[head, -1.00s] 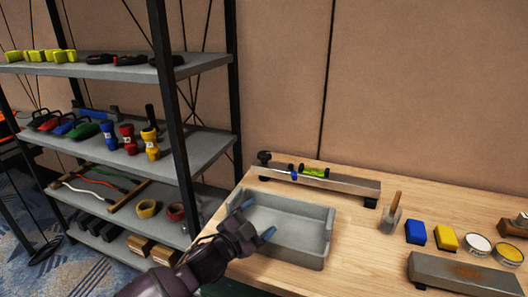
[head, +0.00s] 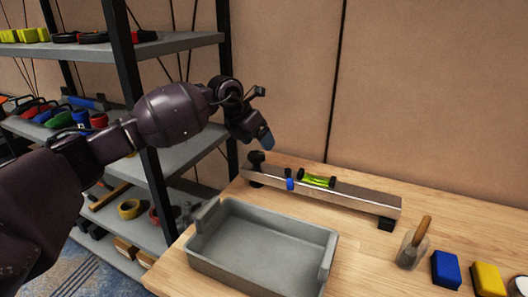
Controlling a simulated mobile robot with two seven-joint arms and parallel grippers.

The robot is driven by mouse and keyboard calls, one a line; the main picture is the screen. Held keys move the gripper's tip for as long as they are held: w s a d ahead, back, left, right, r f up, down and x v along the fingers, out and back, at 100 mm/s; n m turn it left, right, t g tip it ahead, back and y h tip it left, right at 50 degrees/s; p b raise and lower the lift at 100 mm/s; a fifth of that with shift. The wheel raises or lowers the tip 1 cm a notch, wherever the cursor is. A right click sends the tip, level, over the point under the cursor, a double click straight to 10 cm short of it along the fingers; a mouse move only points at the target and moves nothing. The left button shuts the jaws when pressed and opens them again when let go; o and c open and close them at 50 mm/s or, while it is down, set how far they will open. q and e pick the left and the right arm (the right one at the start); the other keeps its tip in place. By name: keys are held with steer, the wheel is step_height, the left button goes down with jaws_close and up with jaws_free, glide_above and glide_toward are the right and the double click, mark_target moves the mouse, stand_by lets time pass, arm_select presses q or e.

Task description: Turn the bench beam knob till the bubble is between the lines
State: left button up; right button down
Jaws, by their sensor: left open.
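The bench beam (head: 355,198) is a long grey bar on the wooden bench, raised on dark feet. A black knob (head: 256,158) stands at its left end. A yellow-green level vial (head: 317,181) with black ends sits on the beam, with a small blue piece (head: 290,182) just left of it. The bubble and its lines are too small to read. My left gripper (head: 263,113) is open and empty, above the beam's left end and apart from the knob. My right gripper is out of view.
A grey tray (head: 215,262) stands on the bench in front of the beam. A wooden-handled tool (head: 413,245), a blue block (head: 446,269) and a yellow block (head: 488,279) are at the right. A loaded shelf rack (head: 185,150) stands at the left, behind my arm.

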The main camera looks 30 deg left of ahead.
arm_select(q)
steer(key=y, duration=0.2)
glide_toward(256, 154)
steer(key=b+x, duration=0.2)
steer(key=x, duration=0.5)
steer(key=shift+w+d+f, duration=0.1)
steer(key=shift+f, duration=0.3)
steer(key=shift+b+x, duration=0.35)
steer(key=shift+x, duration=0.45)
steer(key=shift+w, duration=0.1)
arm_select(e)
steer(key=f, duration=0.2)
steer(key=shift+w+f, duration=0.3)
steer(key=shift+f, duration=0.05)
arm_select(q)
steer(key=shift+c, duration=0.2)
steer(key=c, duration=0.9)
steer(key=shift+o, duration=0.2)
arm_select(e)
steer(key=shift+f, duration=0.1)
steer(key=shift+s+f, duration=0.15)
